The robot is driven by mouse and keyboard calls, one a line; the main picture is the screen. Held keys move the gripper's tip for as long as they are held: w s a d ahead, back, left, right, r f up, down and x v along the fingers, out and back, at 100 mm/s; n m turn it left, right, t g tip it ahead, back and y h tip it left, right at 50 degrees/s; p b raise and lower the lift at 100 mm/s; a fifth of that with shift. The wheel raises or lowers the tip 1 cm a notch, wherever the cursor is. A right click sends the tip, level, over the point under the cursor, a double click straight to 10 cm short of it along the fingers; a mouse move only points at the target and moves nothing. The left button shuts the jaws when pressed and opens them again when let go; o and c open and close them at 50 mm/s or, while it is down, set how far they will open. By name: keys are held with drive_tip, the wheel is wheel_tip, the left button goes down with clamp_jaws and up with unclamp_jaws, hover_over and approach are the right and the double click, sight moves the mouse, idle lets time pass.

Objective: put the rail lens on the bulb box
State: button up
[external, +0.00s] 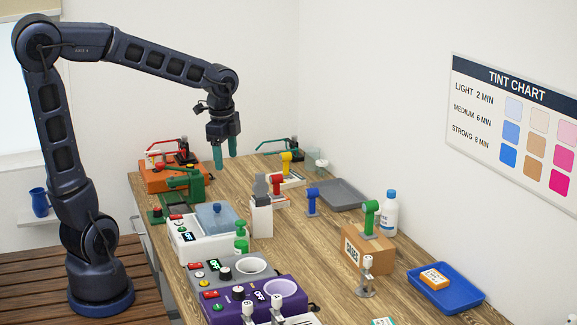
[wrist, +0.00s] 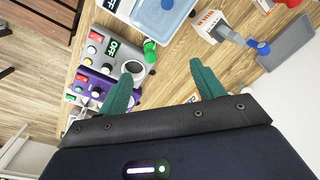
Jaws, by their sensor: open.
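My gripper (external: 225,155) has teal fingers. It hangs open and empty above the far part of the bench; its fingers also show spread in the wrist view (wrist: 162,85). I cannot tell for sure which thing is the rail lens. Small coloured heads on posts stand along the bench: yellow (external: 286,158), red (external: 277,183), blue (external: 311,198) and green (external: 370,216). The blue one appears to stand on the bench. A white box (external: 262,222) has a grey piece on top; the green head is on a cardboard box (external: 366,253).
A white unit with a blue lid (external: 213,221), a grey unit (external: 213,270) and a purple unit (external: 254,303) line the left side. A green bottle (external: 241,239) stands among them. A grey tray (external: 340,193) and blue tray (external: 445,293) lie right. Bare wood shows mid-bench.

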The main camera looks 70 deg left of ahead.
drive_tip(key=s+d+r+n+t, duration=0.1)
drive_tip(key=s+n, duration=0.3)
drive_tip(key=s, duration=0.4)
drive_tip(key=s+d+n+t, duration=0.2)
drive_tip(key=s+n, duration=0.2)
drive_tip(key=s, duration=0.4)
drive_tip(key=shift+s+d+r+n+t+h, duration=0.25)
drive_tip(key=shift+s+r+n+t+h, duration=0.05)
drive_tip(key=shift+r+t, duration=0.1)
idle(0.3)
